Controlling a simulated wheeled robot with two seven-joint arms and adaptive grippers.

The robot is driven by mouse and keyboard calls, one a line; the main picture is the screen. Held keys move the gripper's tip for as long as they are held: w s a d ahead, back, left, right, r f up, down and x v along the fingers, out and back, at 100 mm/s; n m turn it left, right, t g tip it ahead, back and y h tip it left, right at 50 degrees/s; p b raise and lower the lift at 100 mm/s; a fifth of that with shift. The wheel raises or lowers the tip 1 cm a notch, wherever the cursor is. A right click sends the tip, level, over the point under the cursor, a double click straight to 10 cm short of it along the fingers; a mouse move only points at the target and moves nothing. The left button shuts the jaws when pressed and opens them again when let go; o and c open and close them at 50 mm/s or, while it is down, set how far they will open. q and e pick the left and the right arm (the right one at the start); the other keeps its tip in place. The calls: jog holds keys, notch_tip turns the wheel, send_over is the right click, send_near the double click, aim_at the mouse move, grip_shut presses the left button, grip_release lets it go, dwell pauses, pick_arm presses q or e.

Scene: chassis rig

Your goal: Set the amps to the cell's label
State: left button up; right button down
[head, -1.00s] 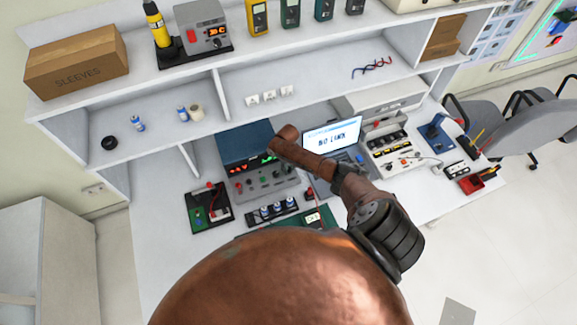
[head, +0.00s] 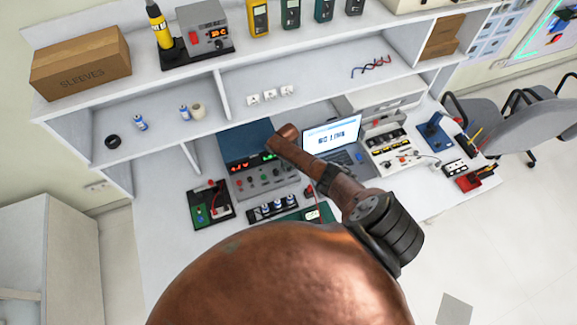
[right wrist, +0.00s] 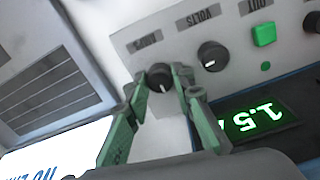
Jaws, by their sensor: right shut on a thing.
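The power supply (head: 265,183) has a blue top and a grey front with knobs and lit red and green digits. In the right wrist view its labels appear upside down. The black amps knob (right wrist: 160,77) stands between the green fingers of my right gripper (right wrist: 159,76), which is shut on it. The volts knob (right wrist: 212,57) is beside it. The green readout (right wrist: 258,118) is lit, partly covered by a finger. My left gripper is not in view.
A laptop (head: 334,137) stands right of the supply, close to my right arm. A black-and-green board (head: 207,205) lies to the left. A grey tester (head: 392,147) stands farther right. The bench left of the board is clear.

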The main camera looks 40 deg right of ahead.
jog(key=shift+w, duration=0.15)
jog(key=c, duration=1.7)
grip_release()
jog(key=shift+o, duration=0.2)
jog(key=shift+r, duration=0.15)
notch_tip(320, 180, up, 12)
jog(key=shift+a, duration=0.2)
